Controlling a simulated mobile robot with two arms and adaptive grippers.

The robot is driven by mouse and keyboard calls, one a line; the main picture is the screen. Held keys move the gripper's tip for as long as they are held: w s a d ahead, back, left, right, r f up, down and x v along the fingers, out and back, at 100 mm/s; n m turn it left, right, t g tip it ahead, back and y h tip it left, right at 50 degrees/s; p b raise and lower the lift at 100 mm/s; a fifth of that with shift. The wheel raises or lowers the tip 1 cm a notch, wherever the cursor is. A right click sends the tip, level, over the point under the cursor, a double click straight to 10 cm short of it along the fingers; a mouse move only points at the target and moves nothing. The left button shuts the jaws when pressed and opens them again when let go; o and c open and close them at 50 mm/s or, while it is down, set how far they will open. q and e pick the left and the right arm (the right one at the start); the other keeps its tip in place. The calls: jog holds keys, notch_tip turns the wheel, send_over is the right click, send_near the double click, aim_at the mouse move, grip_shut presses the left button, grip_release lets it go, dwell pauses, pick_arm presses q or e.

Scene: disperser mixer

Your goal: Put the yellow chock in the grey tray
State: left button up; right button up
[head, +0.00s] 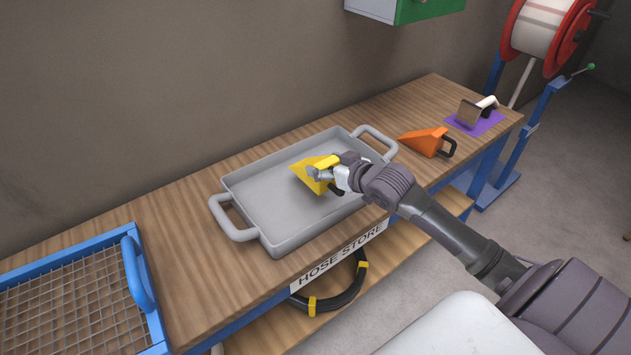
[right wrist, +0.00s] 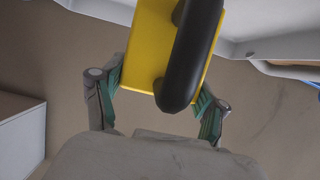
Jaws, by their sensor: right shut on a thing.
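The yellow chock (head: 308,175) is a wedge with a black handle. It is in my right gripper (head: 330,173), over the inside of the grey tray (head: 265,205); whether it touches the tray floor I cannot tell. In the right wrist view the chock (right wrist: 150,45) sits between the two fingers of the right gripper (right wrist: 158,90), with its black handle towards the camera. The tray is shallow, with a loop handle at each end, and lies on the wooden bench. My left gripper is not in view.
An orange chock (head: 425,140) and a purple mat (head: 475,122) with a metal-plated tool (head: 468,112) are right of the tray on the bench (head: 180,240). A blue-framed mesh basket (head: 75,310) is at left. A hose reel (head: 540,25) stands beyond the right end.

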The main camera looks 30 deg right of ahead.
aim_at(322, 186)
jog(key=shift+w+a+f, duration=0.2)
jog(key=shift+a+f, duration=0.15)
jog(key=shift+a, duration=0.25)
jog(key=shift+w+a+f, duration=0.2)
jog(key=shift+a+f, duration=0.1)
jog(key=shift+a, duration=0.3)
notch_tip(322, 186, down, 3)
jog(key=shift+f, duration=0.45)
jog(key=o, duration=1.6)
jog(key=shift+s+f, duration=0.1)
jog(key=shift+f, duration=0.05)
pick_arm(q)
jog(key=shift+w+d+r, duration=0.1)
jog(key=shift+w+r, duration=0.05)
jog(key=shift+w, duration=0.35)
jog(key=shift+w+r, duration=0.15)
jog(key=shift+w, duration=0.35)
pick_arm(e)
jog(key=shift+o, duration=0.2)
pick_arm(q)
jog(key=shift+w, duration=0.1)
pick_arm(e)
jog(key=v, duration=1.2)
